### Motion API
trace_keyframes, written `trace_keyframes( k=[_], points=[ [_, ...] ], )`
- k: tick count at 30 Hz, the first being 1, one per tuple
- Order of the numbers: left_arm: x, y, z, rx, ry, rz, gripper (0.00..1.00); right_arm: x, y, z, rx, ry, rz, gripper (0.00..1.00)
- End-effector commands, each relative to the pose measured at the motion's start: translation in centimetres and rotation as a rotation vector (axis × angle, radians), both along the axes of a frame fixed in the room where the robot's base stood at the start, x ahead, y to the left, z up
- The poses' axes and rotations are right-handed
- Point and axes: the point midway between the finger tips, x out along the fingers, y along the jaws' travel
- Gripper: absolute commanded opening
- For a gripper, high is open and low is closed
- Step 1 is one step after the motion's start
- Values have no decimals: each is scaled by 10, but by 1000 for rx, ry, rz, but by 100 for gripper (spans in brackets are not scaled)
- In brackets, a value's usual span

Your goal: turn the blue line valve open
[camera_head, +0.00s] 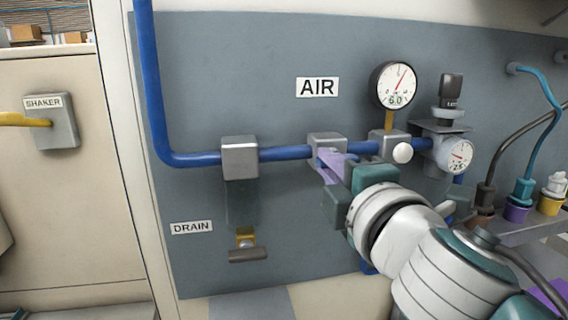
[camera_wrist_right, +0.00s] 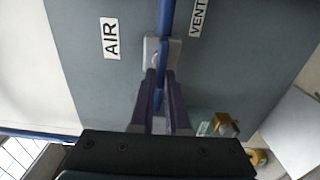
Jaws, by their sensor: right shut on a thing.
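The blue line (camera_head: 285,153) is a blue pipe that comes down the wall panel and runs right under the AIR label. Its valve has a grey block body (camera_head: 327,140) on the pipe; the same body shows in the right wrist view (camera_wrist_right: 151,48). My right gripper (camera_head: 329,158) has its purple fingers at the front of this valve. In the right wrist view the fingers (camera_wrist_right: 162,84) reach up to the body. My left gripper is not in view.
A round gauge (camera_head: 397,85) stands above the pipe, with a white knob (camera_head: 402,153) below it. A regulator (camera_head: 450,150) is further right. Left are a grey pipe block (camera_head: 239,158) and a brass drain fitting (camera_head: 246,238). Hoses and connectors crowd the right shelf.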

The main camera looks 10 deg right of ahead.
Motion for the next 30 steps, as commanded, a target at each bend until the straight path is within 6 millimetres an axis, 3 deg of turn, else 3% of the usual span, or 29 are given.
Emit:
trace_keyframes(
  k=[2, 3, 11, 22, 30],
  points=[
    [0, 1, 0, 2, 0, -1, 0, 1, -7, -3, -7, 8, -20, 0],
    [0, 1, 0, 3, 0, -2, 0, 1, -7, -3, -7, 8, -20, 15],
    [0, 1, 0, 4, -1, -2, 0, 0, -6, -2, -4, 6, -15, 44],
    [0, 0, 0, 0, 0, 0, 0, -7, -3, -2, -2, 4, -9, 44],
    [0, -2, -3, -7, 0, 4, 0, -54, -5, -3, -1, 6, -9, 44]
  ],
)
